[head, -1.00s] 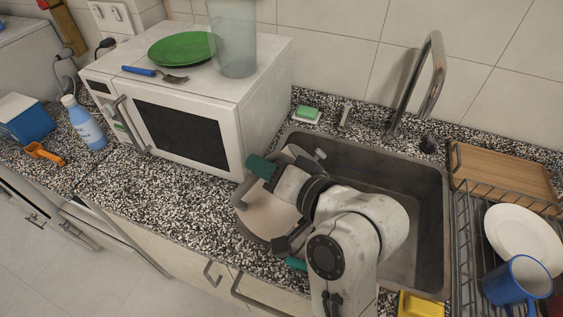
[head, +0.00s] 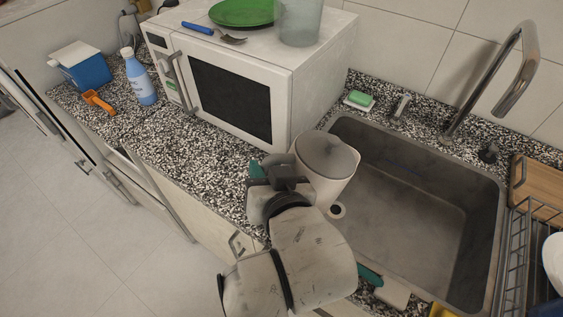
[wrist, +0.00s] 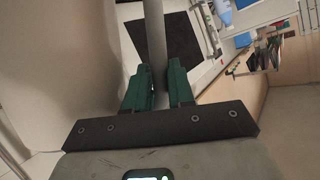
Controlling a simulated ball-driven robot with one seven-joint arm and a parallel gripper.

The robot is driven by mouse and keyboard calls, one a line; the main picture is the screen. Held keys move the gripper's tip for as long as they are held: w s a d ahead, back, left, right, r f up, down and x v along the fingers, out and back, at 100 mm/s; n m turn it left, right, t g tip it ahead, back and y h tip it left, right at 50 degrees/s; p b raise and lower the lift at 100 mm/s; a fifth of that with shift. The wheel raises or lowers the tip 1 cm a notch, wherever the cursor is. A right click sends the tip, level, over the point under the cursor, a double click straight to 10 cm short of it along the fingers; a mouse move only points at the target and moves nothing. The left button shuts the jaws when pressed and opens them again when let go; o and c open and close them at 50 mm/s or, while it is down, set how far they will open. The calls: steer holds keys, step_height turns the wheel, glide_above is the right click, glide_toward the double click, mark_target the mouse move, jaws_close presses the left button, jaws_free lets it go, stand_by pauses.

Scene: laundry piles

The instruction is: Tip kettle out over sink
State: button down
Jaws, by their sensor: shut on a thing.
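My gripper (head: 272,172) is on the kettle's left side. In the wrist view my green fingers (wrist: 158,88) are shut on a grey bar, the kettle's handle (wrist: 154,35), with the pale kettle body (wrist: 55,70) at the left. The kettle's base and spout are hidden or unclear, and I cannot tell its height above the sink rim.
A microwave (head: 232,98) stands behind and left. The tap (head: 500,80) arches over the sink's back right. A soap dish (head: 359,99) is at the back rim. A teal-handled item (head: 370,275) lies at the front rim. A dish rack (head: 515,250) stands right. The sink basin looks clear.

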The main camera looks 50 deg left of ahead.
steer(key=shift+n+t+h, duration=0.3)
steer(key=shift+n+t, duration=0.2)
steer(key=shift+n, duration=0.2)
steer(key=s, duration=0.1)
steer(key=s+a+f, duration=0.1)
steer(key=s, duration=0.1)
steer(key=s+a, duration=0.1)
steer(key=shift+s+a+f, duration=0.1)
steer(key=shift+s+f, duration=0.05)
steer(key=shift+s, duration=0.05)
stand_by(0.4)
